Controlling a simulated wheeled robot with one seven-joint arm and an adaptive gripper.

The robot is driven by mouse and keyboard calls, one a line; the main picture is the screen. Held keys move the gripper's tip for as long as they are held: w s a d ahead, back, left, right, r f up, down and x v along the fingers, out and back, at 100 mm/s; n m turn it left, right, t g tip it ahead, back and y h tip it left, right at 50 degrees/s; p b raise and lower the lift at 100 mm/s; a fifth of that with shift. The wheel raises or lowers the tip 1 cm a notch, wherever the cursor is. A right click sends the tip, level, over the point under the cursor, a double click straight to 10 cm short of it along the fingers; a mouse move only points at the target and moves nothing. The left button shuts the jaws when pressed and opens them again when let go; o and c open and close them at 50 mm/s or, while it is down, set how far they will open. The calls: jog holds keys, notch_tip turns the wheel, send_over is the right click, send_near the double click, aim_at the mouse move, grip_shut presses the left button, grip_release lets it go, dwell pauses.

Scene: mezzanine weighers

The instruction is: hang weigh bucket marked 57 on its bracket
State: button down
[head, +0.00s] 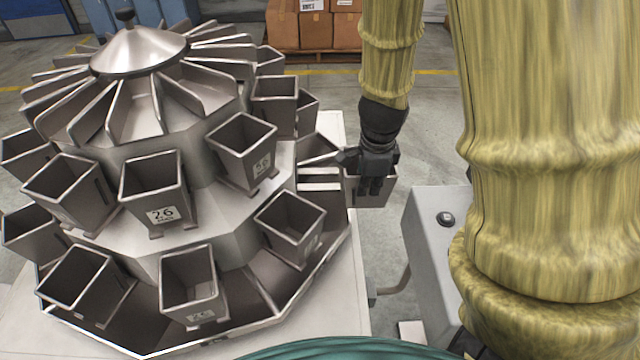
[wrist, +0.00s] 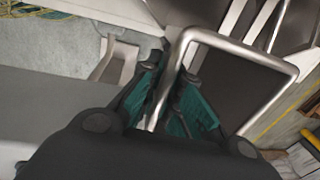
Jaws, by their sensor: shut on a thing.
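My gripper (head: 376,168) is at the right side of the weigher, pointing down, in the head view. It is shut on a grey metal weigh bucket (head: 379,194), which hangs clear of the floor beside the machine. In the wrist view the teal-padded fingers (wrist: 170,100) close around one side of a bent steel bar (wrist: 240,50) on the bucket. No number on the held bucket is readable. A pale bracket-like part (head: 320,180) shows on the machine just left of the bucket; a bracket shape (wrist: 118,62) also shows in the wrist view. Whether bucket and bracket touch is unclear.
A grey control box (head: 430,235) stands close on the right. Cartons (head: 315,28) sit on a pallet behind.

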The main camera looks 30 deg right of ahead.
jog(key=w+a+f+p, duration=0.2)
jog(key=w, duration=0.5)
jog(key=w+a+f+p, duration=0.2)
jog(key=w+f+p, duration=0.1)
jog(key=w, duration=0.5)
jog(key=shift+w+a, duration=0.15)
jog(key=shift+w, duration=0.1)
jog(key=shift+f, duration=0.1)
jog(key=shift+f, duration=0.15)
jog(key=c, duration=1.9)
grip_release()
jog(key=shift+o, duration=1.3)
notch_tip(320, 180, up, 12)
jog(key=s+b, duration=0.1)
jog(key=shift+a, duration=0.3)
jog(key=shift+s, duration=0.1)
